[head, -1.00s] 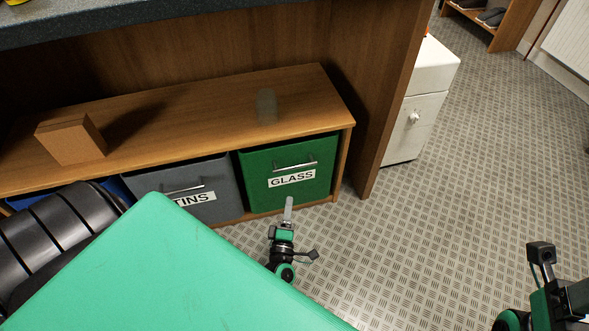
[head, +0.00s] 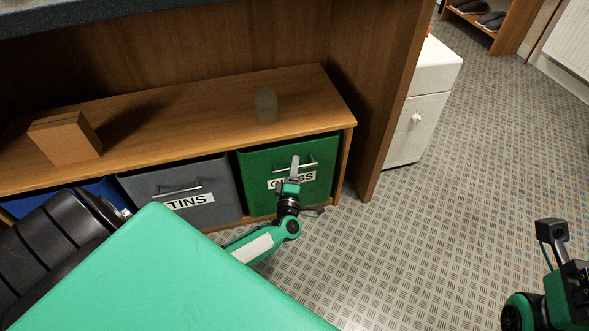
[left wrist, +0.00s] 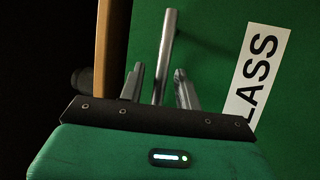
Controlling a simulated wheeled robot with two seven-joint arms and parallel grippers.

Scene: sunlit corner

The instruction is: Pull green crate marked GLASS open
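The green crate marked GLASS (head: 256,192) sits shut in the right bay of the low wooden bench. Its bar handle (head: 309,165) is partly hidden by my left gripper (head: 295,164), which is in front of the crate's label. In the left wrist view, the handle (left wrist: 168,45) runs between the two separated fingers of my left gripper (left wrist: 159,88), with gaps on both sides. The crate's green front (left wrist: 215,35) and part of its white label (left wrist: 256,75) show behind. Part of my right arm is at the lower right, its fingers out of view.
A grey TINS crate (head: 150,189) and a blue crate (head: 20,205) sit to the left. A cardboard box (head: 64,139) and a greyish cylinder (head: 266,106) stand on the bench (head: 200,112). A white cabinet (head: 430,75) stands right; the floor before the GLASS crate is clear.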

